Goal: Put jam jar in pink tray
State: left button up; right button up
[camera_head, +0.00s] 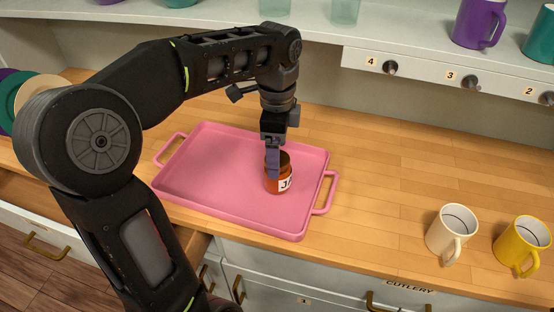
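The jam jar (285,183) is a small orange-brown jar with a dark top and a white label starting with "JA". It is upright over the right part of the pink tray (205,193), seemingly on its floor. The tray lies flat on the wooden counter and has a handle at each end. My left gripper (273,170) points down at the jar, its fingers overlapping the jar's left side and top. The view does not show clearly whether the fingers grip the jar. My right gripper is not in view.
A white mug (446,238) and a yellow mug (518,250) stand at the counter's front right. Numbered drawers with hooks or knobs (390,67) run under a shelf holding a purple mug (474,22). The counter (400,165) right of the tray is clear. Plates (33,92) stand at left.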

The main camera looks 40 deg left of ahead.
pick_arm(q)
notch_tip(320, 180, up, 8)
jog(key=p, duration=0.4)
jog(key=shift+f, duration=0.25)
jog(key=shift+r+p, duration=0.35)
jog(key=shift+p, duration=0.2)
